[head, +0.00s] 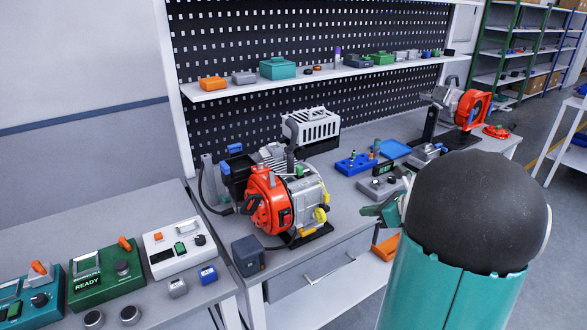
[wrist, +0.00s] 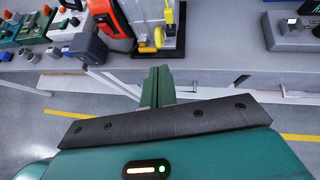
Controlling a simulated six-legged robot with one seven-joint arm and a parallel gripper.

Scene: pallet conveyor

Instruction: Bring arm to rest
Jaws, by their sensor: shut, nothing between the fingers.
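My arm fills the right of the head view, a teal link with a dark rounded joint. My gripper shows in the wrist view (wrist: 157,88) with its two green fingers together and nothing between them. It is in front of the workbench edge, over the gap before the drawer front. In the head view part of the gripper (head: 378,211) shows left of the arm; the rest is hidden behind it. An orange and grey motor machine (head: 285,195) stands on the workbench (head: 332,212), beyond my gripper.
Control boxes, one green (head: 105,276) and one white (head: 180,247), stand on the left table. A dark grey block (head: 248,256) sits near the bench's front edge. A shelf (head: 330,75) crosses the pegboard behind. Open floor (wrist: 40,128) lies below my gripper.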

